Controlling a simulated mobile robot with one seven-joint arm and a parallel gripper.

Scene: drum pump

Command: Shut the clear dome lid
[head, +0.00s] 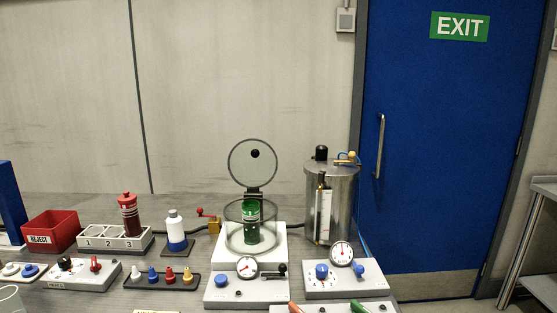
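The clear dome lid (231,163) stands raised and open, showing as a dark-rimmed clear disc with a black knob (255,153) near its middle. It is joined by a dark hinge (254,191) at the back of a clear round chamber (229,226). The chamber sits on a white base (273,254). A green bottle (251,222) with a white label stands upright inside the chamber. My gripper is not in view.
A metal cylinder (341,200) stands close on the right, with a gauge box (343,279) in front. A gauge and black lever (281,269) sit before the chamber. Left are a white-and-blue bottle (175,226), a numbered rack (103,243) and a red reject bin (63,222).

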